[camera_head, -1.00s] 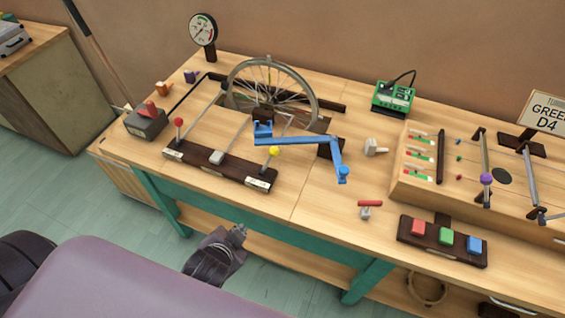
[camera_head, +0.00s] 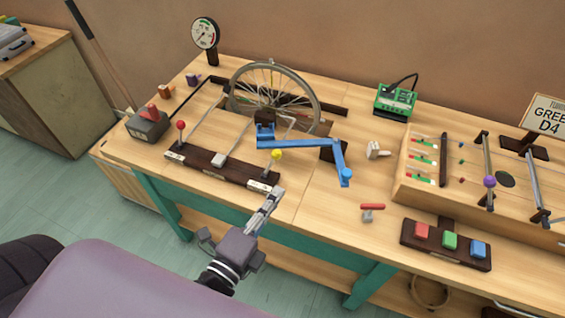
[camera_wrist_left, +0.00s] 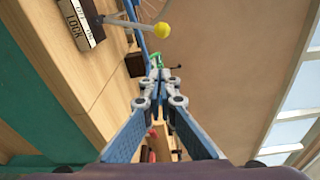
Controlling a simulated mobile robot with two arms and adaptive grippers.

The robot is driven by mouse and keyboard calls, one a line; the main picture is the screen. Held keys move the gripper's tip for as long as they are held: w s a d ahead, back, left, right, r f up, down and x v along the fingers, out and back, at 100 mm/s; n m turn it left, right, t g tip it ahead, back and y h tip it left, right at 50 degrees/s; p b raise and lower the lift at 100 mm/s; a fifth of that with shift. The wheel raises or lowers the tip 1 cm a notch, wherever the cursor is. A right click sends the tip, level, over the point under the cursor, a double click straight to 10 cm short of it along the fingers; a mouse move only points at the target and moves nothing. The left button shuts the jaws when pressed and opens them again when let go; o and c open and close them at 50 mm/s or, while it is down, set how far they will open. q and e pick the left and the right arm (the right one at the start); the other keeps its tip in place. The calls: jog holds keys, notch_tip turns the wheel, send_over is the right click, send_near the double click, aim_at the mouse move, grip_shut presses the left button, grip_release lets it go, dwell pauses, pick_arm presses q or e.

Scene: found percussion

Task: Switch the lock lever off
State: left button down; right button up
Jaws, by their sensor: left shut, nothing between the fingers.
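The lock lever is a thin rod with a yellow ball knob (camera_head: 277,155). It stands at the right end of a dark wooden bar (camera_head: 215,166) on the workbench. In the left wrist view the yellow knob (camera_wrist_left: 163,30) is near the top, and the plate (camera_wrist_left: 80,22) at the lever's foot reads LOCK. The rest of the plate's text is too small to read. My left gripper (camera_head: 276,194) is shut and empty, at the bench's front edge, just in front of the lever's end of the bar. It appears apart from the knob. My right gripper is not in view.
A red-handled piece (camera_head: 372,207) lies right. Bare bench top lies right of my gripper.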

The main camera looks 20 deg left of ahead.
aim_at(271, 164)
pick_arm(q)
jog(key=shift+s+d+m, duration=0.1)
jog(key=shift+d+m, duration=0.3)
jog(key=shift+r, duration=0.1)
jog(key=w+d+p, duration=0.2)
jog(key=w+p, duration=0.1)
jog(key=w, duration=0.7)
jog(key=a, duration=0.2)
jog(key=a+p, duration=0.1)
jog(key=a, duration=0.1)
jog(key=shift+s+a+r, duration=0.1)
jog(key=shift+s+r, duration=0.05)
jog(key=shift+s, duration=0.25)
jog(key=shift+a, duration=0.1)
